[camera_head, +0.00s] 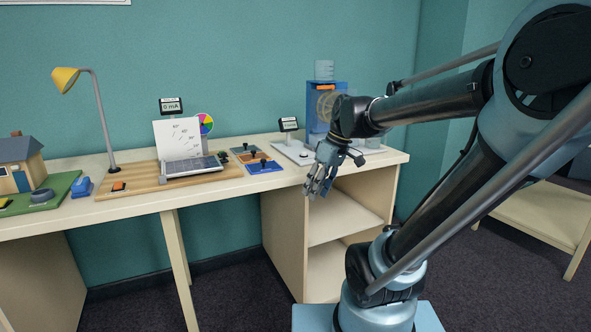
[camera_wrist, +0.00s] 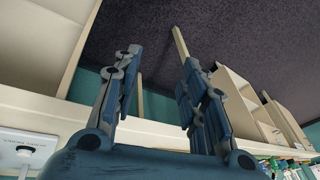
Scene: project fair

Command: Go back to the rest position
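My gripper (camera_head: 322,180) is in front of the right part of the desk in the head view, close to the desk's front edge and pointing down. In the wrist view its two fingers (camera_wrist: 160,95) stand well apart with nothing between them. My arm reaches in from the right side of the head view and is bent. The gripper holds nothing and appears apart from the things on the desk.
The desk (camera_head: 225,192) holds a yellow lamp (camera_head: 66,80), a wooden board (camera_head: 140,182), a panel with levers (camera_head: 262,166), a blue device (camera_head: 318,103) and a model house (camera_head: 18,160). Open shelves (camera_head: 340,212) lie below the gripper. Another table (camera_head: 545,212) stands at right.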

